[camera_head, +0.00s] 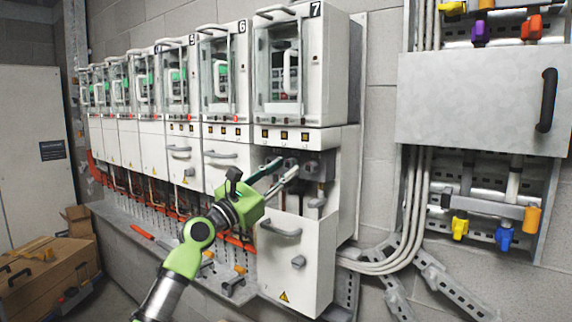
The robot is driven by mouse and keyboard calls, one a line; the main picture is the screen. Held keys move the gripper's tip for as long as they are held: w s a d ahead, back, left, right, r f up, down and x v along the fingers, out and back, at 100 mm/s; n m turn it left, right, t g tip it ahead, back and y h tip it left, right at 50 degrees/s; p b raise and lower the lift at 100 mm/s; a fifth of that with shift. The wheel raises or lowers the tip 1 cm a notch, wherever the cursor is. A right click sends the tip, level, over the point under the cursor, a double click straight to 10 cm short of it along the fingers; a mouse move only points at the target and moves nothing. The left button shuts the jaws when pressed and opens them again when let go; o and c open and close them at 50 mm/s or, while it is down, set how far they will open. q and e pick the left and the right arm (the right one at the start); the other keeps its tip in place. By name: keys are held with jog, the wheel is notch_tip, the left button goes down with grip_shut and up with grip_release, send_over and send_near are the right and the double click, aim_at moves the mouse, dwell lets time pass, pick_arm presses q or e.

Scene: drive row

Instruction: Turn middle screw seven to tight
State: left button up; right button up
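Cabinet seven (340,75) is the nearest white drive unit in the row, marked 7 at its top. Its lower compartment is open, and its lower door panel (318,262) hangs below the opening. Grey terminal parts (312,168) show inside the compartment; the middle screw itself is too small and partly covered to tell apart. My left gripper (288,167) reaches in from the left, its two slim fingers apart, with the tips at the terminals. I cannot tell whether they touch a screw. My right gripper is not in view.
More drive cabinets (181,90) stand in a row to the left, above a grey ledge (140,240) with tools such as an orange-handled one. A grey wall box (470,100) with a black handle and thick cables (400,240) are at right. Cardboard boxes (45,285) stand at lower left.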

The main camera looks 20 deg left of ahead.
pick_arm(q)
jog(key=shift+x, duration=0.8)
grip_shut()
